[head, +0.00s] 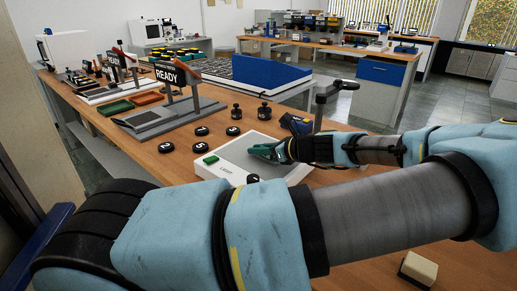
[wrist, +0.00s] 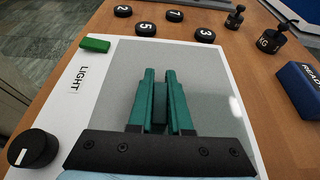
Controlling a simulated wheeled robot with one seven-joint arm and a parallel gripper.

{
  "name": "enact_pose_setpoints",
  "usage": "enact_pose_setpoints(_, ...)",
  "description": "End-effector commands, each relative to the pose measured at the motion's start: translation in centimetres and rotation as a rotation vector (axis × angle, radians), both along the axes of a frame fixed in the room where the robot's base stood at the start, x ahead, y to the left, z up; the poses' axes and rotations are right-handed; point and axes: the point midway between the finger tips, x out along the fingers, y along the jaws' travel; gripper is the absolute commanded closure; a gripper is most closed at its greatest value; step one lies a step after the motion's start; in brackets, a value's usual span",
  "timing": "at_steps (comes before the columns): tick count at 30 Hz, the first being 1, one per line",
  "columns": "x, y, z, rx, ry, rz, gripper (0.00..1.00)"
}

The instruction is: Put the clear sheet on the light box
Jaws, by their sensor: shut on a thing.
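The light box (head: 218,172) is a low white box on the wooden bench. It has a green switch (wrist: 95,44), a LIGHT label and a black knob (wrist: 33,150); its grey panel (wrist: 215,75) fills the middle of the wrist view. My gripper (head: 262,151) is over the panel, and its green fingers (wrist: 161,73) point along it toward the far edge. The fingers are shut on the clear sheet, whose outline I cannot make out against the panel. I cannot tell whether the sheet touches the panel.
Several black numbered discs (head: 201,131) and two black weights (head: 265,111) stand behind the box. A blue device (head: 297,124) is close at the right. A press with a READY sign (head: 170,75) stands farther back. A cream block (head: 418,268) lies near right.

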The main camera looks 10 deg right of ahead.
Motion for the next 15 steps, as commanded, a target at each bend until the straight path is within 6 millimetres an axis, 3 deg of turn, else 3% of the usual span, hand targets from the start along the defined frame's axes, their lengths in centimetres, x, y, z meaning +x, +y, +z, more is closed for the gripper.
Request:
enact_pose_setpoints(5,0.01,0.02,-0.29,0.000,-0.001,0.000,1.00)
enact_pose_setpoints(6,0.00,0.00,-0.28,-0.001,-0.001,0.000,0.80)
enact_pose_setpoints(13,0.00,0.00,-0.27,-0.001,-0.001,0.000,0.54)
enact_pose_setpoints(15,0.00,0.00,-0.26,0.000,0.000,0.000,0.53)
